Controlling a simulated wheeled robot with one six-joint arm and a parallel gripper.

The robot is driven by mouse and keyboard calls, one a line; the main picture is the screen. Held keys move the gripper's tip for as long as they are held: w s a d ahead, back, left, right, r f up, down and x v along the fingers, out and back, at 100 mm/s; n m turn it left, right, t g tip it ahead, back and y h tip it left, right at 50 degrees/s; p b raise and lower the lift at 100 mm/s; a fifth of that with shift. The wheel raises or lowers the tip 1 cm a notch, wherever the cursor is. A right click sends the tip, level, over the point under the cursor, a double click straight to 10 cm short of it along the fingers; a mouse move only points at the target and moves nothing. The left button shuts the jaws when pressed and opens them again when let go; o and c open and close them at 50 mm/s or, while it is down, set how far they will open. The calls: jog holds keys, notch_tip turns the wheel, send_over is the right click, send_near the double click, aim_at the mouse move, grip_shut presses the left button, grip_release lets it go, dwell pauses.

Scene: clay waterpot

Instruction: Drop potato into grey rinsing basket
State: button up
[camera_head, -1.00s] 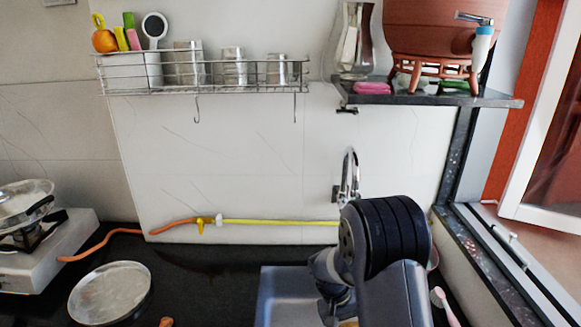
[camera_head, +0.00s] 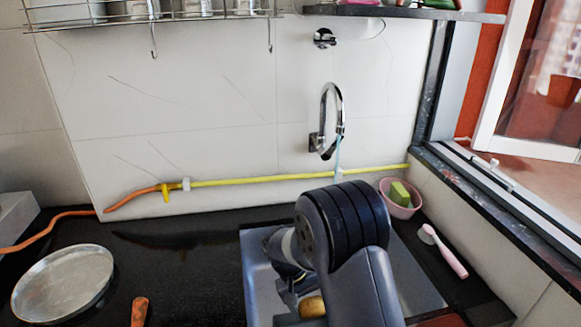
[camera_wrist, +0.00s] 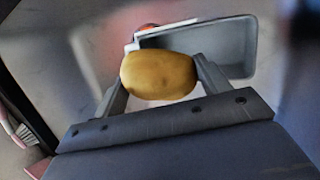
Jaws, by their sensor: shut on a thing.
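The potato (camera_wrist: 158,75) is yellow-brown and sits between the two fingers of my gripper (camera_wrist: 158,78) in the wrist view. The gripper is shut on it. In the head view the potato (camera_head: 312,307) shows at the bottom, beside my arm, over the sink area. A grey, open, basket-like container with a pale rim (camera_wrist: 237,48) is behind and right of the potato in the wrist view. Part of it is hidden by the potato and a finger. I cannot pick it out in the head view, where my arm blocks much of the sink.
The grey sink (camera_head: 257,285) lies under my arm, with a faucet (camera_head: 333,118) behind. A pink bowl with a sponge (camera_head: 400,199) and a pink brush (camera_head: 447,254) are on the right. A metal plate (camera_head: 65,284) and an orange-handled item (camera_head: 139,311) lie on the left counter.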

aim_at(302, 302)
jog(key=shift+f+b, duration=1.95)
jog(key=shift+f, duration=1.2)
jog(key=o, duration=1.1)
jog(key=shift+r, duration=0.1)
jog(key=p+v, duration=0.1)
jog(key=v, duration=0.9)
jog(key=shift+w+a+r, duration=0.1)
jog(key=shift+a+r, duration=0.15)
jog(key=shift+r, duration=0.1)
